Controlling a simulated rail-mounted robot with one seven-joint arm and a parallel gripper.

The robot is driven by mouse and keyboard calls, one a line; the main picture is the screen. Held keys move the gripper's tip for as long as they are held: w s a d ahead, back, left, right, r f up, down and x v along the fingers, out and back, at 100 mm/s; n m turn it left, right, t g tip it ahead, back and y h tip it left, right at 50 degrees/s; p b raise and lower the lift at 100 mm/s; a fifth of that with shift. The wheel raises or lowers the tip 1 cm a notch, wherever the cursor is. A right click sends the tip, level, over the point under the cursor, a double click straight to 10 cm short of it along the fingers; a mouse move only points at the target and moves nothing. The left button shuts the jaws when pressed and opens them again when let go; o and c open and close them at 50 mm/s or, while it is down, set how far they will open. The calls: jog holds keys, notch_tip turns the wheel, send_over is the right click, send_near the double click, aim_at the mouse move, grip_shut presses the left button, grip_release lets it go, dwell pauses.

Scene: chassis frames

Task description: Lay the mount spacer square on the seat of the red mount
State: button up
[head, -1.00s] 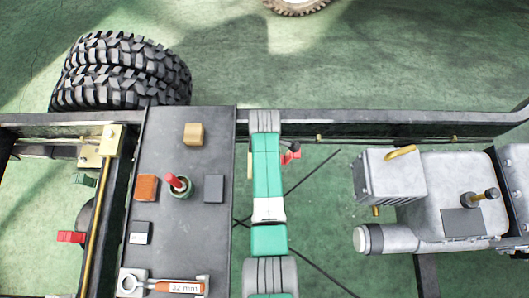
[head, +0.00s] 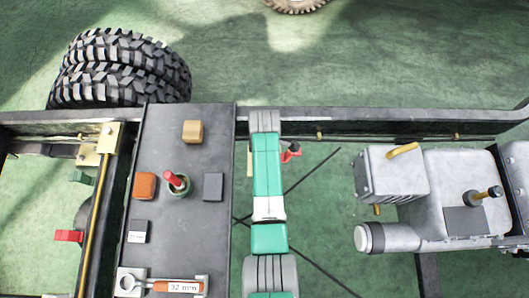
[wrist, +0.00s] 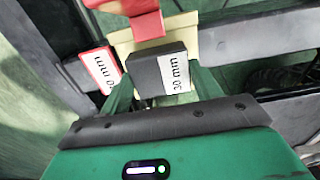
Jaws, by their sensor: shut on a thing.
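The mount spacer (wrist: 149,78) is a dark block with a white "30 mm" label. It sits between the green fingers of my gripper (wrist: 162,88), which is shut on it. Just beyond it in the wrist view are a cream-yellow plate (wrist: 183,30) and a red mount part (wrist: 145,24). A red piece with a white label (wrist: 97,68) is left of the spacer. In the head view a red part (head: 290,153) shows just right of my arm; my gripper and the spacer are hidden there. I cannot tell whether the spacer touches the seat.
A dark tray (head: 190,245) left of my arm holds several blocks, a red-handled item (head: 177,182) and a wrench (head: 165,285). A dark frame rail (head: 380,130) runs across behind. A grey engine-like unit (head: 450,190) stands at right. Another red part (head: 69,236) is at far left.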

dwell(0.4)
jog(key=shift+f, duration=0.45)
jog(key=o, duration=1.1)
notch_tip(320, 180, up, 7)
jog(key=p, duration=0.6)
jog(key=shift+r+p, duration=0.1)
jog(key=shift+p, duration=0.3)
